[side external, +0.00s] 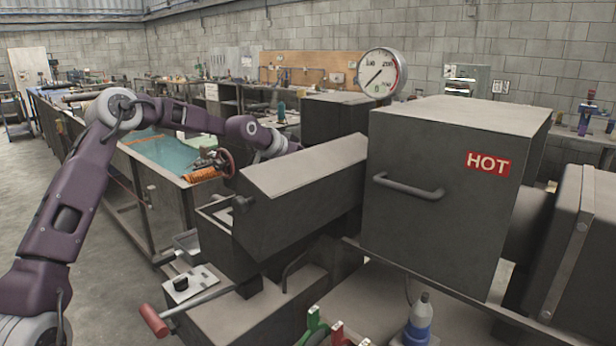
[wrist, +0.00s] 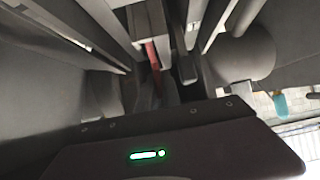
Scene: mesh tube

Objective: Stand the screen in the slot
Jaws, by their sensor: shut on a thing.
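My gripper (wrist: 168,65) shows in the wrist view, with its dark body and green light across the bottom. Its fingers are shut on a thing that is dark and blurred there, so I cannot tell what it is. A narrow red strip (wrist: 152,56) shows beside the fingers. In the side external view my purple arm reaches behind the long grey housing (side external: 305,190), which hides my gripper and whatever it holds. I cannot make out the screen or the slot clearly in either view.
A large grey box marked HOT (side external: 440,210) stands right of the housing, with a round dial gauge (side external: 381,75) behind it. A tank of greenish liquid (side external: 165,152) lies left. A red-handled lever (side external: 155,320) sticks out in front. A blue-and-white bottle (side external: 419,318) stands at the bottom.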

